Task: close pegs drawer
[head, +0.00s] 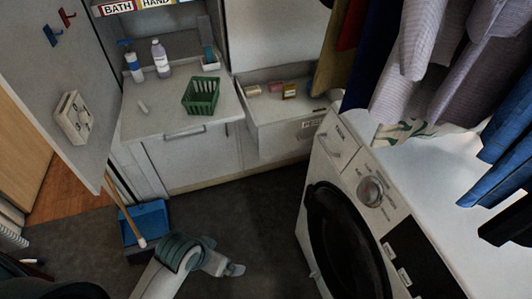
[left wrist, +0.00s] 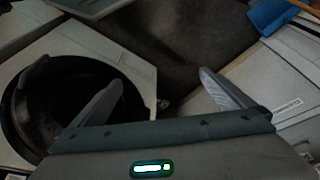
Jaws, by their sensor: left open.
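The drawer (head: 275,118) stands pulled out to the right of the counter in the head view. Its front carries a small label (head: 313,124), too small to read surely, and several small pink and yellow items lie inside. My left gripper (head: 236,269) is low over the dark floor, in front of the cabinets and well apart from the drawer. In the left wrist view its two fingers (left wrist: 160,92) are spread with nothing between them. My right gripper is not in view.
A white washing machine (head: 335,172) with a dark round door stands right of my left gripper. A green basket (head: 201,96) and bottles (head: 160,58) stand on the counter. A blue dustpan (head: 146,221) lies left. Clothes hang at upper right.

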